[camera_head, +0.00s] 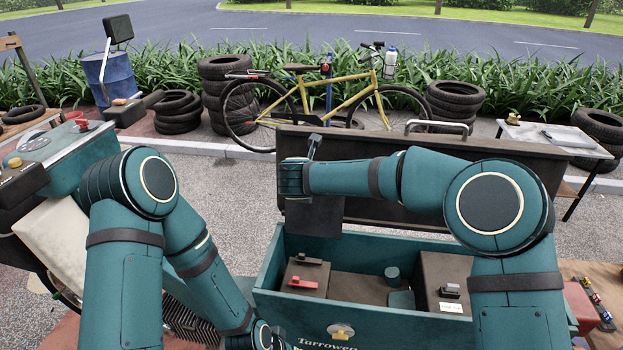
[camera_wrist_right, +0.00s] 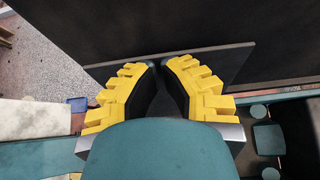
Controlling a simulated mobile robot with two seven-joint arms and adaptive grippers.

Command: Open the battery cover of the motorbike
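A teal vehicle body part with the lettering "Tarrowen" forms an open box (camera_head: 262,280). Behind it stands a large dark panel (camera_head: 400,205) with a metal handle on top, which looks like its raised lid. A smaller dark plate (camera_head: 315,217) hangs in front of that panel, below my right wrist. In the right wrist view, my right gripper (camera_wrist_right: 160,66) has yellow fingers with tips close together over the dark plate (camera_wrist_right: 225,62).
Inside the box are a unit with a red lever (camera_head: 303,283), a teal knob (camera_head: 391,272) and a brown block (camera_head: 438,275). A teal machine with a gauge (camera_head: 42,143) stands left. A yellow bicycle (camera_head: 345,100) and tyre stacks (camera_head: 455,100) are behind.

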